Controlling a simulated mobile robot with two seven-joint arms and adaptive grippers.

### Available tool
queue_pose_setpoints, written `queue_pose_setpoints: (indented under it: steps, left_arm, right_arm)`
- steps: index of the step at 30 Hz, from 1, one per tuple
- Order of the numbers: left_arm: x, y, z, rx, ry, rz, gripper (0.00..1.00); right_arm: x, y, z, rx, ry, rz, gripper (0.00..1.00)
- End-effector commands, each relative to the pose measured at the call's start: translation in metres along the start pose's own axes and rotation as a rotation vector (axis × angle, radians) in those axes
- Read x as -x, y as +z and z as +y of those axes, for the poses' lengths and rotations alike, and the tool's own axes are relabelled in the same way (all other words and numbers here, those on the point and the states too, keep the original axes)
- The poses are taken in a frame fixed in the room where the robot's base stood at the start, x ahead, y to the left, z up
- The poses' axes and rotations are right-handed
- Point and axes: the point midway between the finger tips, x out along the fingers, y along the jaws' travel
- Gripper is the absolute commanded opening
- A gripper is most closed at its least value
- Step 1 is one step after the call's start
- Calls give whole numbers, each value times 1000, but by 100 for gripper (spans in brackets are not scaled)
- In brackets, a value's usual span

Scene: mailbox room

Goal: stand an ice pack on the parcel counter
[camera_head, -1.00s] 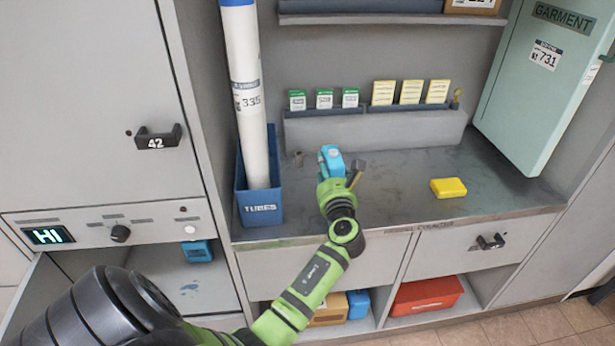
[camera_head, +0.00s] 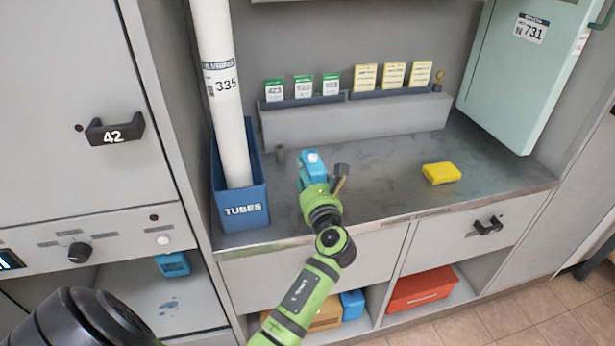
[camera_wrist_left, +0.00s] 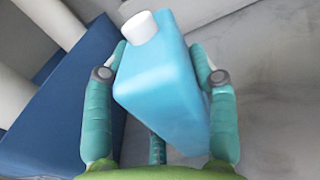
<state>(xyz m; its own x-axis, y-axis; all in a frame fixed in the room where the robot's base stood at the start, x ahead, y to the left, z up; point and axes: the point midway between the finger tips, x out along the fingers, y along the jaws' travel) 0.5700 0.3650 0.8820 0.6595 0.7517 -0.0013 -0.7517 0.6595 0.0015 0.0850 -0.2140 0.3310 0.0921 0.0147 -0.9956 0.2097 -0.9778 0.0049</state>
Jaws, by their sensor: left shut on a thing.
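A light blue ice pack with a white cap (camera_wrist_left: 158,75) is between the fingers of my left gripper (camera_wrist_left: 160,80), which is shut on it. In the head view the ice pack (camera_head: 312,167) shows above the parcel counter (camera_head: 390,195), beside the blue tubes box. My left gripper (camera_head: 318,185) comes in from the front of the counter and hides the lower part of the pack. I cannot tell whether its base touches the counter. Another blue ice pack (camera_head: 173,264) lies in the open compartment at the lower left. My right gripper is not in view.
A blue tubes box (camera_head: 242,215) with a long white tube (camera_head: 222,100) stands left of the gripper. A yellow block (camera_head: 441,173) lies to the right. The counter's middle is clear.

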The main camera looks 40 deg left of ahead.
Motion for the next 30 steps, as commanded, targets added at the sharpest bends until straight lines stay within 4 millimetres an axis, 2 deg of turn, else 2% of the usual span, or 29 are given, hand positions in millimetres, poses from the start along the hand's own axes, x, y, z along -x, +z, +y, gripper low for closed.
queue_pose_setpoints:
  steps: [5,6,7,20,23,30]
  left_arm:
    - [0,-2,0,1,0,-3,11]
    - [0,-3,0,1,0,-1,74]
    - [0,-3,0,1,0,0,82]
    - [1,1,0,1,-1,0,82]
    - [15,-1,-1,0,-3,1,82]
    - [66,-1,0,3,-2,3,82]
  right_arm:
    - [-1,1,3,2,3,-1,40]
    - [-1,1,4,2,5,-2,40]
    - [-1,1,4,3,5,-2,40]
    - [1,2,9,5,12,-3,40]
    - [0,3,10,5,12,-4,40]
    - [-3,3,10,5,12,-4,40]
